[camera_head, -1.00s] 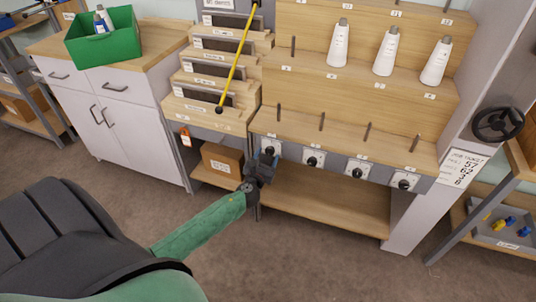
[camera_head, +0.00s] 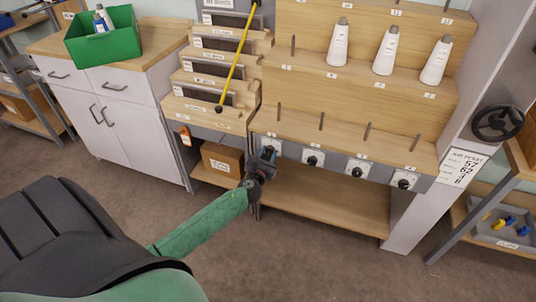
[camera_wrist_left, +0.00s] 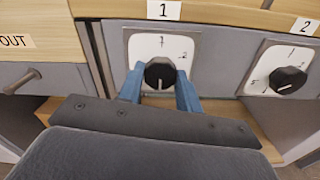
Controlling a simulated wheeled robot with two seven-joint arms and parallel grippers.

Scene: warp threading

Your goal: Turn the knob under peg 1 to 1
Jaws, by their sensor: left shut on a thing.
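The knob under peg 1 (camera_wrist_left: 160,74) is black on a white dial plate below the label 1 in the left wrist view. My left gripper (camera_wrist_left: 160,88) has its blue fingers on either side of this knob and is shut on it. The knob's pale line runs up and down. In the head view my left gripper (camera_head: 266,156) is at the leftmost dial and hides most of the knob. Peg 1 (camera_head: 278,116) stands bare on the lowest shelf above. My right gripper is not in view.
The second knob (camera_wrist_left: 288,80) is close on the right; further knobs (camera_head: 357,173) follow along the panel. White cones (camera_head: 384,50) stand on the shelf above. A yellow rod (camera_head: 237,58) leans on the left steps. A handwheel (camera_head: 498,124) is on the right post.

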